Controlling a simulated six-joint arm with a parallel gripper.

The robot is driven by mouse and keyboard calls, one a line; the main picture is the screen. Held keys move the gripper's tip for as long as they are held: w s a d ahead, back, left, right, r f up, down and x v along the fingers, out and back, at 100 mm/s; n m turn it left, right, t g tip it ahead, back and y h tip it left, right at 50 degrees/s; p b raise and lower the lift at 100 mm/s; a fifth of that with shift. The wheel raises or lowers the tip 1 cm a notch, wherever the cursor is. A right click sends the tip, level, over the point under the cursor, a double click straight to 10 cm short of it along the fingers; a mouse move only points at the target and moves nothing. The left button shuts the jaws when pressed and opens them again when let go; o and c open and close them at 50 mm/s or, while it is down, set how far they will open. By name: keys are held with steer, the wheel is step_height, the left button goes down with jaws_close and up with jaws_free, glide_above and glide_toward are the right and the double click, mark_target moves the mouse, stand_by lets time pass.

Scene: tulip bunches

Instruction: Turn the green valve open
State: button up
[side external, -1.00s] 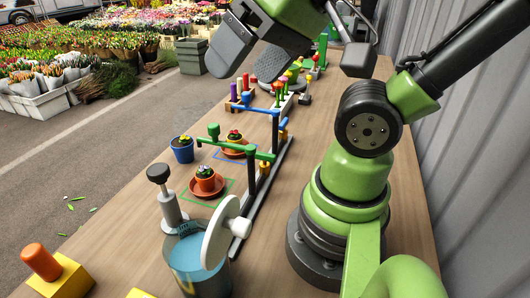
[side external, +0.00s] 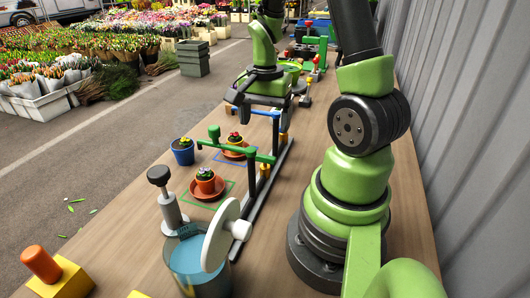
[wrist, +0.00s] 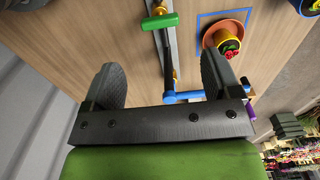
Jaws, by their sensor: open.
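The green valve (side external: 238,152) is a long green bar with an upright green knob near its left end, fixed to a dark rail (side external: 247,215) on the wooden bench. My gripper (side external: 254,110) is open and empty near the blue pipe, beyond the green valve. In the wrist view its fingers (wrist: 160,82) are spread either side of the rail; whether they touch anything cannot be told.
A potted flower on an orange saucer (side external: 208,195) stands by the green bar, another in a blue square (wrist: 222,35). A blue pot (side external: 183,150) stands left. A water tank (side external: 195,265) with a white disc (side external: 221,233) and a yellow block (side external: 60,280) occupy the near end.

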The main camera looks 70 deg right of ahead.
mark_target(265, 156)
step_height(265, 156, down, 9)
steer(key=shift+f, duration=0.1)
stand_by(0.3)
steer(key=shift+c, duration=0.5)
steer(key=c, duration=0.8)
